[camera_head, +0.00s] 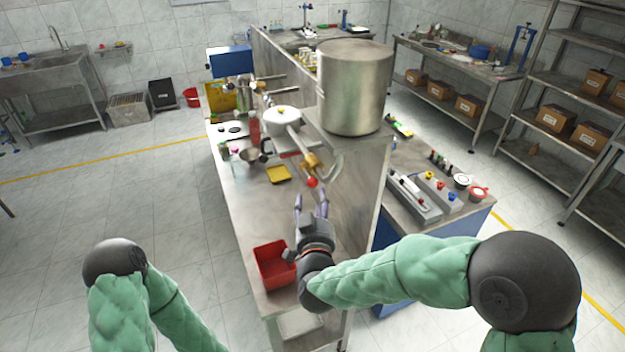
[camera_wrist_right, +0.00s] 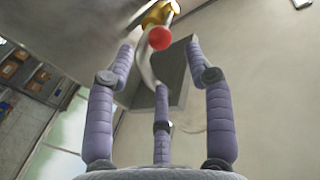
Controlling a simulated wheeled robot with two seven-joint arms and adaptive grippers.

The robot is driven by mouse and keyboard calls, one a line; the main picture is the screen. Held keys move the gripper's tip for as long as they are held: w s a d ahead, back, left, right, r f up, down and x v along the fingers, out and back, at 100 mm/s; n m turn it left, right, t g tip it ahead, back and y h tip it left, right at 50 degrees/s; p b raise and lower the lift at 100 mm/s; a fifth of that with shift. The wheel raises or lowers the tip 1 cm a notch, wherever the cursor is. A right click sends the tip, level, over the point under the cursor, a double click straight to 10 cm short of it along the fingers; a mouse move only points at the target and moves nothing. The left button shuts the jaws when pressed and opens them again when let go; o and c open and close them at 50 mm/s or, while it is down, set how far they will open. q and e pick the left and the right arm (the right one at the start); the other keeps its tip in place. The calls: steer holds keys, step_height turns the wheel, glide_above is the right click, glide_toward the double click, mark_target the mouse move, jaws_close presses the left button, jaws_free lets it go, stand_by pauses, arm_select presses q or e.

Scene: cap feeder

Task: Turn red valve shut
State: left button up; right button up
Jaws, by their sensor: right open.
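The red valve knob (camera_head: 312,182) is a small red ball on the brass fitting (camera_head: 311,161) beside the steel partition, below the large tank. In the right wrist view the red knob (camera_wrist_right: 160,37) shows beyond my fingertips, with the brass part (camera_wrist_right: 158,13) behind it. My right gripper (camera_head: 311,204) is just below the knob in the head view, fingers pointing up toward it. Its three purple fingers (camera_wrist_right: 163,75) are spread and empty, apart from the knob. My left arm shows at the lower left, but its gripper is not in view.
A large steel tank (camera_head: 355,88) stands on the ledge above the valve. A red bin (camera_head: 273,267) sits on the bench left of my right gripper. A yellow tray (camera_head: 278,174) and several small items lie further back. The steel partition (camera_head: 352,190) rises close to the right.

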mark_target(313, 186)
steer(key=w, duration=0.8)
steer(key=shift+w+d+p, duration=0.1)
steer(key=shift+d+p, duration=0.1)
steer(key=shift+p, duration=0.1)
jaws_close()
